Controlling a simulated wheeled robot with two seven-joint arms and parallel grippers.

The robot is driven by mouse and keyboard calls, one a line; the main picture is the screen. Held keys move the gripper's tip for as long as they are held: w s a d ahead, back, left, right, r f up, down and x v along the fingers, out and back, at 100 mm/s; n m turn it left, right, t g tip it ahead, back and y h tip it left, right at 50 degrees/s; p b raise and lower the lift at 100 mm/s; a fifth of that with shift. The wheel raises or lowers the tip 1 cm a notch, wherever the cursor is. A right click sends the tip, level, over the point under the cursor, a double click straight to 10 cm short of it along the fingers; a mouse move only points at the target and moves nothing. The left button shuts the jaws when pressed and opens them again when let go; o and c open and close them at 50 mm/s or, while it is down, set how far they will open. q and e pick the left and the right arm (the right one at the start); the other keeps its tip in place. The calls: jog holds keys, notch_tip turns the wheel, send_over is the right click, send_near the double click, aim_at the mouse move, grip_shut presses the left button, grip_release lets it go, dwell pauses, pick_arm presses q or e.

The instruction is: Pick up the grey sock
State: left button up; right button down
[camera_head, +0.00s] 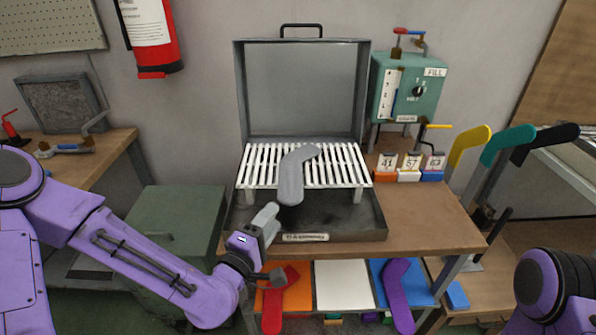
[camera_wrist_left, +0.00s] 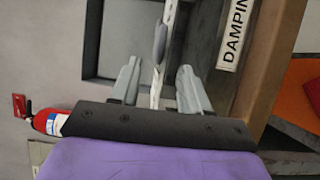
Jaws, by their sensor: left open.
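The grey sock (camera_head: 292,172) lies over the white slatted rack (camera_head: 345,166) in the open metal box, its lower end reaching past the rack's front edge. In the left wrist view a narrow grey shape, which looks like the sock edge-on (camera_wrist_left: 160,42), shows beyond and between the fingertips. My left gripper (camera_head: 268,216) is open and empty, just in front of and left of the sock's lower end, apart from it. Its two fingers also show spread in the left wrist view (camera_wrist_left: 158,72). My right gripper is out of view.
The box's raised lid (camera_head: 300,90) stands behind the rack, and its tray front (camera_head: 350,237) borders the bench (camera_head: 440,215). Red (camera_head: 272,305) and purple (camera_head: 396,290) socks lie on the lower shelf. Yellow, teal and black sock shapes (camera_head: 508,143) stand at right. A green fill box (camera_head: 410,85) is behind.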

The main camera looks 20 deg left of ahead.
aim_at(289, 192)
pick_arm(q)
jog(key=shift+w+f+b, duration=0.5)
jog(key=shift+w+b, duration=0.15)
jog(key=shift+b, duration=0.25)
jog(key=w, duration=0.2)
jog(key=w+d+r+p, duration=0.1)
jog(key=w, duration=0.2)
jog(key=w+p, duration=0.1)
jog(key=w, duration=0.1)
jog(key=shift+w+d+r, duration=0.15)
jog(key=shift+w+d, duration=0.05)
jog(key=shift+w, duration=0.45)
grip_shut()
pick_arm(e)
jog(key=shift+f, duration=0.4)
